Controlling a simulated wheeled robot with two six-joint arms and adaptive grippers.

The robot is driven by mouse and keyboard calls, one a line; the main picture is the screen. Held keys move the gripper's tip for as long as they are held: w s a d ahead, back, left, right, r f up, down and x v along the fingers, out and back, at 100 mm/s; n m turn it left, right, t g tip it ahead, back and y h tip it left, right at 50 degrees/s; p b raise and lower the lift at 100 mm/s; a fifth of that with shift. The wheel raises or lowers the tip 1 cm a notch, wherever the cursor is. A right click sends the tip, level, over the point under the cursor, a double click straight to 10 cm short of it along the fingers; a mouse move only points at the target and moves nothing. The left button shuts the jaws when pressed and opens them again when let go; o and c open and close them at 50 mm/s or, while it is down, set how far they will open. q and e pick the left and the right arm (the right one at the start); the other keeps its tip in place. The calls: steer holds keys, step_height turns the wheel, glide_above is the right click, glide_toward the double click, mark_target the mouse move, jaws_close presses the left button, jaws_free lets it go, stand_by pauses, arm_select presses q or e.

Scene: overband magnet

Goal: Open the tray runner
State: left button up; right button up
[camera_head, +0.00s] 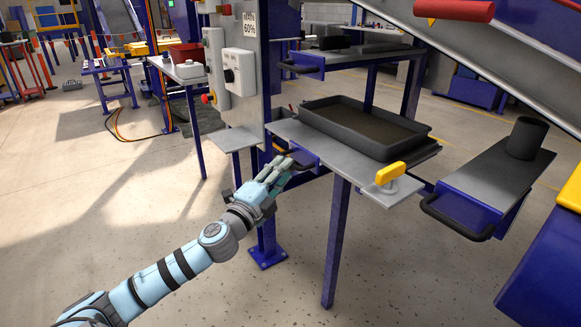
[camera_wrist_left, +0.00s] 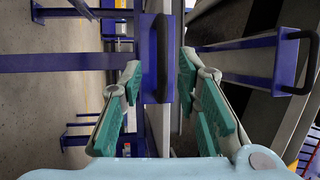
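The tray runner (camera_head: 345,150) is a grey plate with a blue front and a dark handle (camera_head: 302,158); a black rectangular tray (camera_head: 322,121) sits on it. My left gripper (camera_head: 279,170) is at the handle in the head view. In the left wrist view my left gripper (camera_wrist_left: 159,78) has its teal-padded fingers apart, one on each side of the handle (camera_wrist_left: 162,50) and its blue mount. A gap shows beside the fingers; I cannot tell whether either touches. My right gripper is not in view.
A yellow knob (camera_head: 390,173) stands on the runner's right corner. To the right, another runner (camera_head: 475,195) has a black handle and carries a dark cylinder (camera_head: 526,138). A control panel post (camera_head: 236,75) rises behind my gripper.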

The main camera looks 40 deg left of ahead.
arm_select(q)
steer(key=shift+w+a+r+p, duration=0.15)
steer(key=shift+w+p, duration=0.1)
steer(key=shift+w, duration=0.45)
steer(key=shift+w+d+r+p, duration=0.1)
steer(key=shift+w+r+p, duration=0.1)
steer(key=shift+w, duration=0.45)
steer(key=shift+w+a+r+p, duration=0.1)
steer(key=shift+w+p, duration=0.15)
steer(key=shift+w, duration=0.45)
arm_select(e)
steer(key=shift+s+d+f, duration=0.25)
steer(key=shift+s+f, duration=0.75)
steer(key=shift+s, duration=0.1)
arm_select(q)
jaws_close()
